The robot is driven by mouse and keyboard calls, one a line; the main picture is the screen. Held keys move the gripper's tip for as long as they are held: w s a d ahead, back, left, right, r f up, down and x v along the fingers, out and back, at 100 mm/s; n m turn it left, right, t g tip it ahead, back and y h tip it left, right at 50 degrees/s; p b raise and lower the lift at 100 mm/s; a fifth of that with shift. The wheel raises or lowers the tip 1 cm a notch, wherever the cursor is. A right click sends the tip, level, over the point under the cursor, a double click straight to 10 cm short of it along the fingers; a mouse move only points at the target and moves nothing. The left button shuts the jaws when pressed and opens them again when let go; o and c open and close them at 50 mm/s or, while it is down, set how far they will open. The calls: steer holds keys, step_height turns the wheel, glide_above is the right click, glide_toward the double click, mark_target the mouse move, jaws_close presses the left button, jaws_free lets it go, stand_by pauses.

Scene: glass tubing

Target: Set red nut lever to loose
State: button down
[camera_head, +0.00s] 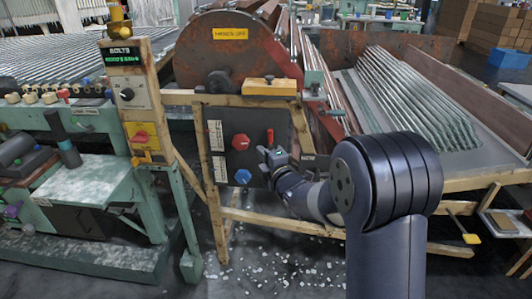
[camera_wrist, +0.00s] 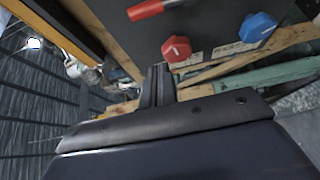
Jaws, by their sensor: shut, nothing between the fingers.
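A dark grey panel (camera_head: 256,166) on a wooden frame carries a red hexagonal nut-like knob (camera_head: 241,142), a blue one (camera_head: 243,176) below it, and a red-handled lever (camera_head: 270,137) to the right, standing upright. In the wrist view the red knob (camera_wrist: 176,48) shows a white mark, with the blue knob (camera_wrist: 257,27) to its right and the red lever handle (camera_wrist: 150,9) at the top edge. My gripper (camera_head: 265,153) is in front of the panel, just below the lever. Its fingers (camera_wrist: 158,70) are shut and empty. I cannot tell whether they touch anything.
Paper labels (camera_head: 217,136) line the panel's left side. A post with a small display (camera_head: 124,55) and a red switch (camera_head: 140,137) on yellow stands at left. A large rusty drum (camera_head: 225,50) sits behind. Glass tubes (camera_head: 415,95) lie at right. White bits litter the floor.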

mark_target(270, 139)
steer(key=w, duration=0.7)
steer(key=shift+w+d, duration=0.15)
steer(key=shift+d, duration=0.05)
steer(key=shift+d+f+b, duration=0.1)
steer(key=shift+f+b, duration=0.05)
steer(key=shift+b, duration=0.35)
